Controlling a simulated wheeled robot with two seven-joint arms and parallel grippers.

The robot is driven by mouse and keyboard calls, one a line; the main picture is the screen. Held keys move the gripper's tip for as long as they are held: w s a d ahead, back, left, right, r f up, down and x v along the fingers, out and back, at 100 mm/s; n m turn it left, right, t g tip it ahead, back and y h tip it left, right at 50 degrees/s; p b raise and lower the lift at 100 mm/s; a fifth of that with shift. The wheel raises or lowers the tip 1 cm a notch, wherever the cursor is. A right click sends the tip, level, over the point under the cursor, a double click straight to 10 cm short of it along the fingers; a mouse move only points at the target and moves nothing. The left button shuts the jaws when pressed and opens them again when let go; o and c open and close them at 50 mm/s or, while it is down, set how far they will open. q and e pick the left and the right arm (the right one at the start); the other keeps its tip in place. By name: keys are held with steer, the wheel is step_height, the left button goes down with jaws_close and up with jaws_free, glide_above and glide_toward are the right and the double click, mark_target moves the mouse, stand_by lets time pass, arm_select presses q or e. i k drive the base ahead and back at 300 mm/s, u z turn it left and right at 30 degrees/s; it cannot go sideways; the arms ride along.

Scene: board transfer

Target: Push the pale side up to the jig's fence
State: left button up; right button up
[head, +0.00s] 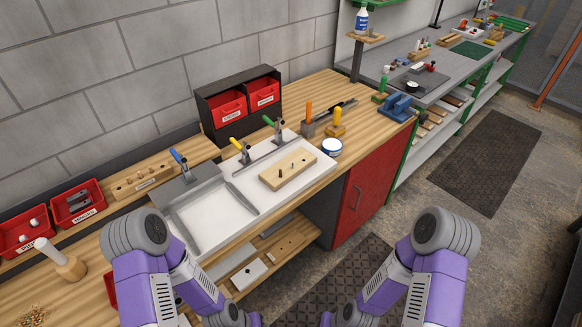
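A light wooden board (299,166) lies flat on a white jig plate (315,179) on the bench. It has small dark spots or pegs on top near its left half. A thin grey fence strip (263,155) runs along the back of the plate, and a strip of white shows between it and the board. A yellow-handled clamp (240,150) and a green-handled clamp (275,131) stand at the fence. I cannot tell which side of the board is the paler. My purple arms reach down to the bottom edge; neither gripper is in view.
A grey-rimmed white tray (198,212) with a blue-handled clamp (179,160) adjoins the plate's left. A white round tub (332,147) stands by its right end. Red bins (229,106) sit behind. A mallet (61,258) stands at left.

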mark_target(292, 166)
steer(key=z, duration=3.3)
steer(key=k, duration=0.85)
steer(key=u, duration=1.9)
steer(key=i, duration=1)
steer(key=z, duration=0.05)
